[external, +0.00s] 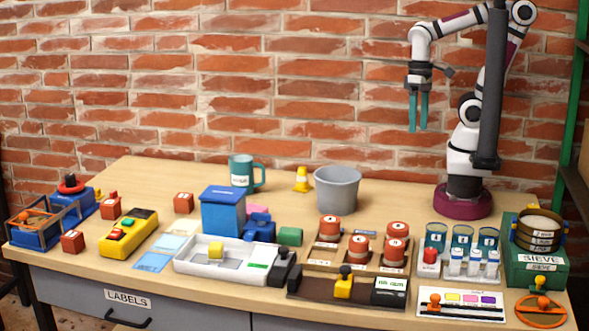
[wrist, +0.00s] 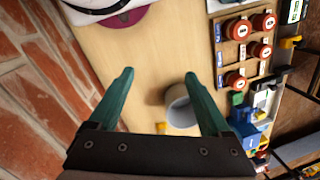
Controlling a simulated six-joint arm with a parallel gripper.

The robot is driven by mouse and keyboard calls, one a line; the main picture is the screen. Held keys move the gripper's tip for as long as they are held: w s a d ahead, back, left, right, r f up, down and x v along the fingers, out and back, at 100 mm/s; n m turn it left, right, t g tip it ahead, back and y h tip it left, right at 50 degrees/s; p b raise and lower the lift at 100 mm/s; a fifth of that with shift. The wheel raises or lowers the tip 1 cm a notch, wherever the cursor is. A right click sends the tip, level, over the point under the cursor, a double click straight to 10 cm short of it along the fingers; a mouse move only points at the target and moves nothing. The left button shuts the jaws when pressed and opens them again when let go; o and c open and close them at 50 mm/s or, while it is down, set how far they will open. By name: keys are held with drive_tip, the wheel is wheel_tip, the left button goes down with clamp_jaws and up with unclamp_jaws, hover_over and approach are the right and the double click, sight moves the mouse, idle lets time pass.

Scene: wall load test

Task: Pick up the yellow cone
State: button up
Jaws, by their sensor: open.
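The small yellow cone (external: 302,180) stands upright at the back of the table, between the teal mug and the grey bucket. In the wrist view a small yellow shape, likely the cone (wrist: 161,127), shows just left of the bucket. My gripper (external: 418,129) has two teal fingers pointing down, high above the back right of the table. It is open and empty, well to the right of the cone and above it.
The grey bucket (external: 337,190) stands right of the cone, the teal mug (external: 242,173) left of it. A blue box (external: 223,212) and a rack of red-topped weights (external: 312,257) stand in front. A brick wall (external: 250,80) runs behind the table.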

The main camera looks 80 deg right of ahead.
drive_tip(key=w+d+r+n+h, duration=0.1)
drive_tip(key=w+d+r+n, duration=0.1)
drive_tip(key=w+n, duration=0.9)
drive_tip(key=n+h, duration=0.2)
drive_tip(key=n, duration=1.1)
hover_over(303, 178)
wheel_tip(303, 178, down, 9)
drive_tip(key=f, duration=0.4)
drive_tip(key=d+f, duration=0.1)
drive_tip(key=f, duration=0.9)
drive_tip(key=shift+w+d, duration=0.25)
drive_tip(key=shift+d, duration=0.05)
drive_tip(key=shift+f, duration=0.45)
drive_tip(key=shift+d, duration=0.1)
clamp_jaws()
